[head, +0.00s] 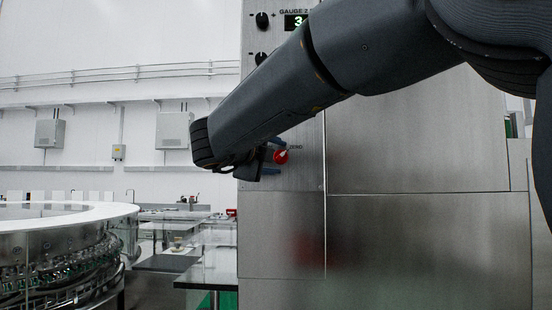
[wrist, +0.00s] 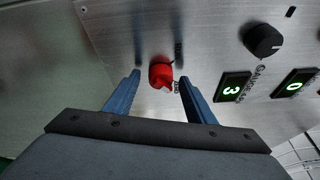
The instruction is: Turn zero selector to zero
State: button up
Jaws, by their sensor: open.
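In the wrist view the red knob (wrist: 161,73) sits a little beyond and between the two blue fingertips. My gripper (wrist: 159,76) is open, with one finger on each side of the knob and a gap to each. I cannot tell whether the fingertips reach the panel. In the head view my gripper (head: 272,156) is partly hidden by my own wrist. The knob has a pale mark, but its exact setting is too small to read.
The steel panel (wrist: 112,35) also carries black knobs, one of them the gauge knob (wrist: 263,40), and green displays reading 3 (wrist: 232,87) and 0 (wrist: 294,82). A round machine (head: 60,240) stands at the left. A glass-topped table (head: 212,272) stands beside the cabinet.

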jog(key=b+v, duration=0.1)
jog(key=v, duration=0.6)
jog(key=shift+s+b, duration=0.25)
jog(key=shift+b, duration=0.05)
jog(key=shift+a+f, duration=0.1)
jog(key=shift+f, duration=0.05)
